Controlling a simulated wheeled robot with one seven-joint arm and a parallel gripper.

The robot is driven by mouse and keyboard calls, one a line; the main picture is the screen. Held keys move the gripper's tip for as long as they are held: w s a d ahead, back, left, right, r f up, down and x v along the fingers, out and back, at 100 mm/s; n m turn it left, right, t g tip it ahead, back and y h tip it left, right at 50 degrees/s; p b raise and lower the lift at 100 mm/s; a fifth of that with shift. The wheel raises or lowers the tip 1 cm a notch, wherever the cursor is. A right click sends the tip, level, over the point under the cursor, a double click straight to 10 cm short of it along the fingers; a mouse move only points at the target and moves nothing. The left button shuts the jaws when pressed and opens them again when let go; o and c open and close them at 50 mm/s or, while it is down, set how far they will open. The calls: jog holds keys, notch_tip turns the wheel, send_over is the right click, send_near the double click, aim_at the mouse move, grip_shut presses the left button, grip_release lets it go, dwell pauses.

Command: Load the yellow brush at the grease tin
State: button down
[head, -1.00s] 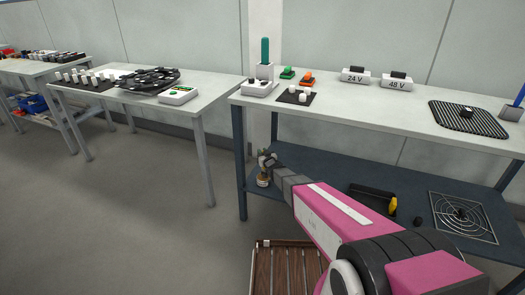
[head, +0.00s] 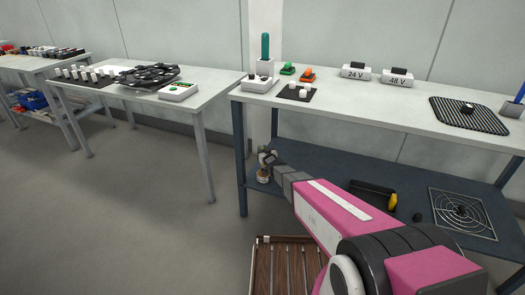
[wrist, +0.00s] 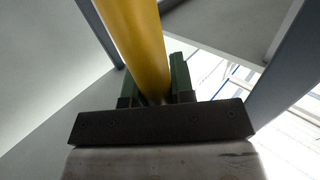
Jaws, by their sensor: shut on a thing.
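My gripper (head: 267,158) is at the left end of the dark lower shelf (head: 325,165) of the right workbench. In the wrist view my gripper (wrist: 152,85) has its green fingers shut on a smooth yellow shaft (wrist: 135,35), which looks like the yellow brush's handle. The brush's bristles are not clear in either view. A small tan and pale object (head: 263,176) shows just below the gripper; it is too small to tell whether it is the grease tin or part of the brush.
A dark tray (head: 371,187) with a yellow item (head: 392,202), a small dark lump (head: 417,217) and a round wire grille (head: 462,210) are on the lower shelf. The bench top (head: 340,98) hangs above. A slatted wooden crate (head: 262,240) stands low in front.

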jog(key=shift+f, duration=0.5)
dwell(1.2)
jog(key=shift+r, duration=0.1)
notch_tip(320, 180, up, 7)
dwell(1.0)
dwell(0.4)
